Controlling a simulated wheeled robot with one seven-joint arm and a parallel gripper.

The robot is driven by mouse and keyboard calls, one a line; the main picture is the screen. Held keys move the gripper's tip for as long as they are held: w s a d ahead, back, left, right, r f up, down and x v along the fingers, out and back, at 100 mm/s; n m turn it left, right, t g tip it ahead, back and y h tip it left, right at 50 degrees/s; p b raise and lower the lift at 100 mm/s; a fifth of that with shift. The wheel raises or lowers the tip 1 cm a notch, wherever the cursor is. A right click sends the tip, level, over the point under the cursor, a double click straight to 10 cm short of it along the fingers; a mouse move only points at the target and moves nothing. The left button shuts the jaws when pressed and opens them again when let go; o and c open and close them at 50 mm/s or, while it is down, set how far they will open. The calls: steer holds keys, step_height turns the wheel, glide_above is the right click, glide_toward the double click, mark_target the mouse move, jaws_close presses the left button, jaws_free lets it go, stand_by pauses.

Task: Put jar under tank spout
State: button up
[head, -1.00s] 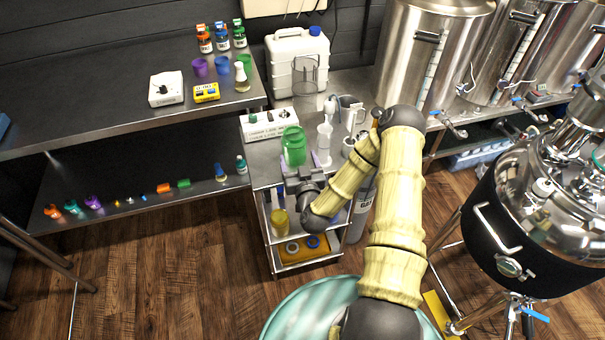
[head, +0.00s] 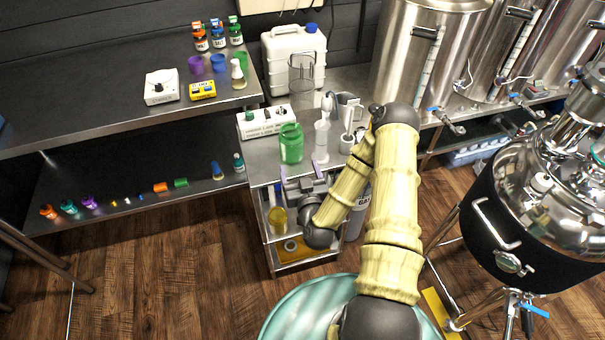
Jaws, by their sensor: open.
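A green jar (head: 291,146) stands upright on the top of a small steel cart (head: 263,172), near its front. My gripper (head: 302,170) is open and empty, at the cart's front edge just in front of the jar. Its two purple fingertips are spread and point toward the jar, with a visible gap to it. Several steel tanks stand at the back right; two spouts with blue handles show, one on the left tank (head: 408,60) at its lower front (head: 448,121). A black-jacketed tank (head: 490,215) with a valve stands at the right.
A white jug (head: 291,62), a clear beaker (head: 301,78), a white device (head: 265,121) and a white dispenser (head: 323,135) crowd around the jar. The cart's lower shelf holds a yellow container (head: 278,218). A long steel bench (head: 90,105) stands at left. The wooden floor at lower left is mostly clear.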

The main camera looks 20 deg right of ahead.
steer(key=a+r+n+g+y, duration=0.1)
steer(key=a+n+g+y, duration=0.3)
steer(key=a+n+g, duration=0.1)
steer(key=s+d+r+m+g+h, duration=0.1)
steer(key=s+r+m+g, duration=0.1)
steer(key=s+r+g, duration=0.3)
steer(key=s+d+r+m+g+h, duration=0.1)
steer(key=s+r+g, duration=0.4)
steer(key=s, duration=0.8)
step_height(320, 180, up, 3)
steer(key=shift+s+d+r+m+h, duration=0.1)
steer(key=shift+s+d+m+h, duration=0.05)
steer(key=shift+d+m+h, duration=0.4)
steer(key=shift+a, duration=0.1)
steer(key=shift+c, duration=0.5)
